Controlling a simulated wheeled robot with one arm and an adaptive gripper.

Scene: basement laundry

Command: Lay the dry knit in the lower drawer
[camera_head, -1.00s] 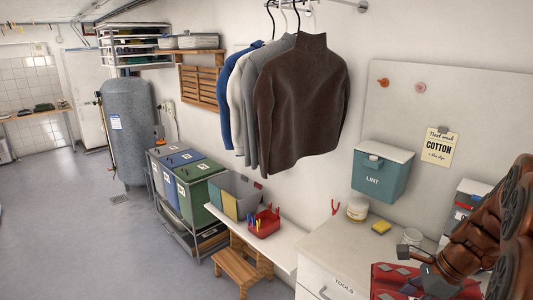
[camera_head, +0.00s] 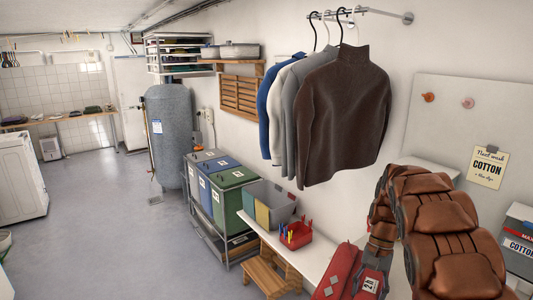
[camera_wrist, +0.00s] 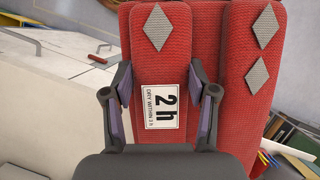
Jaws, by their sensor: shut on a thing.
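The knit (camera_head: 339,272) is red with grey diamonds and hangs from my gripper at the bottom right of the head view. In the head view my brown arm hides much of the area beneath. I cannot make out the lower drawer in the current views.
A white bench (camera_head: 312,247) with a red peg basket (camera_head: 296,234) runs along the wall. A wooden step stool (camera_head: 270,277) stands below it. Several sweaters (camera_head: 345,110) hang on a rail above. Lidded bins (camera_head: 233,190) stand further back; the floor (camera_head: 110,210) at left is clear.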

